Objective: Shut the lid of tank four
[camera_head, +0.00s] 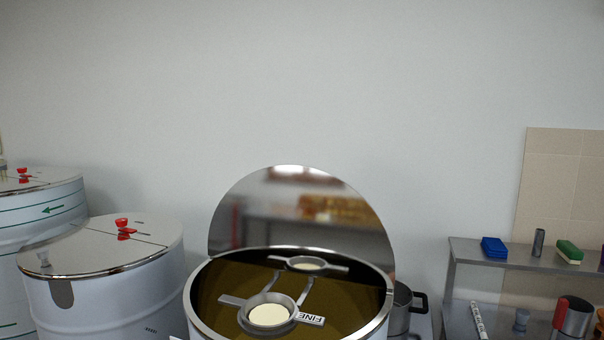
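An open steel tank (192,308) stands at the bottom centre, its lower part cut off by the frame. Its round mirror-like lid (290,200) stands raised, close to upright, at the back of the opening. A round strainer (268,316) with a pale centre and side arms rests across the opening, with a tag that seems to read "FINE" (309,319). A second, similar shape behind it looks like its reflection in the lid. Brown-gold inner wall or contents show below. No tank number is readable. My gripper is not in view.
Two closed tanks stand left: a near one (110,293) and a farther one (45,205), both with red knobs on top. A grey pot (402,307) is close by the open tank's right side. A steel shelf (480,256) at right holds small items.

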